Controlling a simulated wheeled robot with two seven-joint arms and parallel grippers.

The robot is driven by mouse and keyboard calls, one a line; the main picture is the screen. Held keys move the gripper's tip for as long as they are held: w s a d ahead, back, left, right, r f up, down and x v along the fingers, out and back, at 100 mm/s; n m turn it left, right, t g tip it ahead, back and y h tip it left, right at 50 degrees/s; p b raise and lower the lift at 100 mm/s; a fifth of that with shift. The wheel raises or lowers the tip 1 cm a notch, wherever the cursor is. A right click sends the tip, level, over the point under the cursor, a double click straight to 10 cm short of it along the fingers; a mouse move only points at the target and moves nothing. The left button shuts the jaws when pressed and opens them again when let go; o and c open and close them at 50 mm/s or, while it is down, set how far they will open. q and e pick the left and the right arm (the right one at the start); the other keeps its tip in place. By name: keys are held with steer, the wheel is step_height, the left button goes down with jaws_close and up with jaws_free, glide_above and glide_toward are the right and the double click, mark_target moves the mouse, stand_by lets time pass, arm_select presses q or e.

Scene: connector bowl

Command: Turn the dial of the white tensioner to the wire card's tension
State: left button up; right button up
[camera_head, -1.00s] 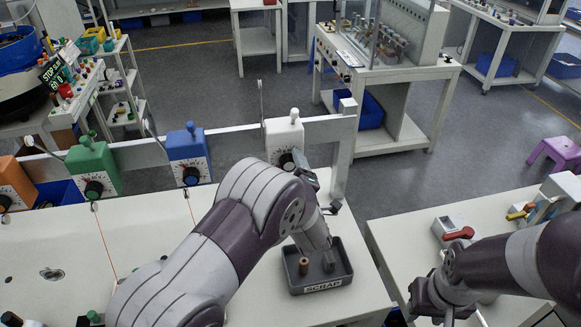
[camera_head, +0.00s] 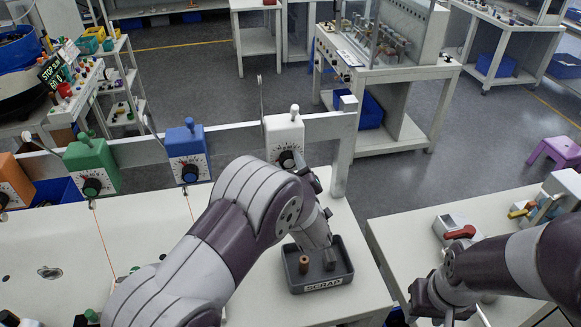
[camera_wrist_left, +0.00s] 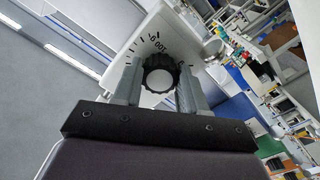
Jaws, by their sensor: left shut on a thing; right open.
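The white tensioner (camera_head: 283,133) hangs on the rail at the right end of the row. Its black dial (camera_head: 287,159) sits low on its face and is partly covered by my arm. In the left wrist view the dial (camera_wrist_left: 159,73) lies between the two fingers of my left gripper (camera_wrist_left: 158,88), which is shut on it. Printed scale marks and numbers show around the dial, but I cannot read the setting. My right gripper (camera_head: 441,305) is open above the right table, with nothing seen in it. I cannot make out a wire card.
Blue (camera_head: 187,146), green (camera_head: 90,162) and orange (camera_head: 13,178) tensioners hang left of the white one. Thin orange wires run down from the row. A dark SCRAP tray (camera_head: 317,281) with small pieces stands below my left wrist. A red-handled device (camera_head: 459,232) sits on the right table.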

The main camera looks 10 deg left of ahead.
arm_select(q)
steer(key=m, duration=0.3)
steer(key=shift+m, duration=0.4)
steer(key=m, duration=0.3)
steer(key=shift+m, duration=0.3)
steer(key=m+p, duration=0.1)
steer(key=m, duration=0.2)
steer(key=shift+a+r+m, duration=0.1)
steer(key=shift+m, duration=0.2)
steer(key=m+p, duration=0.1)
steer(key=m, duration=0.2)
steer(key=shift+m+p, duration=0.3)
steer(key=m+p, duration=0.1)
steer(key=m, duration=0.2)
steer(key=shift+m, duration=0.3)
steer(key=m+p, duration=0.1)
steer(key=m, duration=0.2)
steer(key=shift+r+m+p, duration=0.1)
steer(key=shift+m+p, duration=0.25)
steer(key=shift+m, duration=0.05)
steer(key=m+p, duration=0.1)
steer(key=m, duration=0.3)
steer(key=shift+m+p, duration=0.35)
steer(key=shift+m, duration=0.35)
steer(key=shift+s+f, duration=0.1)
steer(key=shift+f, duration=0.1)
